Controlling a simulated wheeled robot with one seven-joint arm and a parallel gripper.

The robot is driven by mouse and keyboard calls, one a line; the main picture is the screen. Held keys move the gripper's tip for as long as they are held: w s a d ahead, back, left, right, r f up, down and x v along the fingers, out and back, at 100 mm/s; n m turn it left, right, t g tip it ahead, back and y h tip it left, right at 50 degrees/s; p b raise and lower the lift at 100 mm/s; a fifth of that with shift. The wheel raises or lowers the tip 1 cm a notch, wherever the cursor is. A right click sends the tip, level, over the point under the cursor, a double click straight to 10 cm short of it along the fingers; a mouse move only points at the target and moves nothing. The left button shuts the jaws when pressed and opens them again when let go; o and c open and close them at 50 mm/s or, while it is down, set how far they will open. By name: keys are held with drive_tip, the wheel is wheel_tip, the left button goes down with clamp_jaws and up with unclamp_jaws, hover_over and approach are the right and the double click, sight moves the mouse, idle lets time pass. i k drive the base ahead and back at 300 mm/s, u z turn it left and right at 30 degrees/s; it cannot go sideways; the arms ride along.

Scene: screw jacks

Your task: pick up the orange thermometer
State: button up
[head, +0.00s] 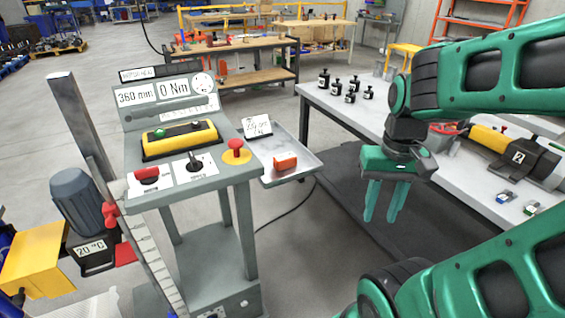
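A small orange device (286,163), which looks like the thermometer, lies on the grey side tray (300,177) attached to the right of the control console. My gripper (380,219) hangs to the right of the tray with its green fingers pointing down. The two fingers are apart with nothing visible between them, so it is open and empty. A clear gap separates it from the orange device, and nothing covers the device.
The console (185,140) carries a red mushroom button (236,146), levers and displays. A small sign (257,126) stands at the tray's back. A white workbench (345,112) with black weights (352,92) stands behind my gripper. Floor shows between tray and bench.

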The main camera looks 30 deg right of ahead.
sight(285, 161)
drive_tip(key=z, duration=1.1)
drive_tip(key=k, duration=1.6)
drive_tip(key=u, duration=0.5)
drive_tip(key=i, duration=1)
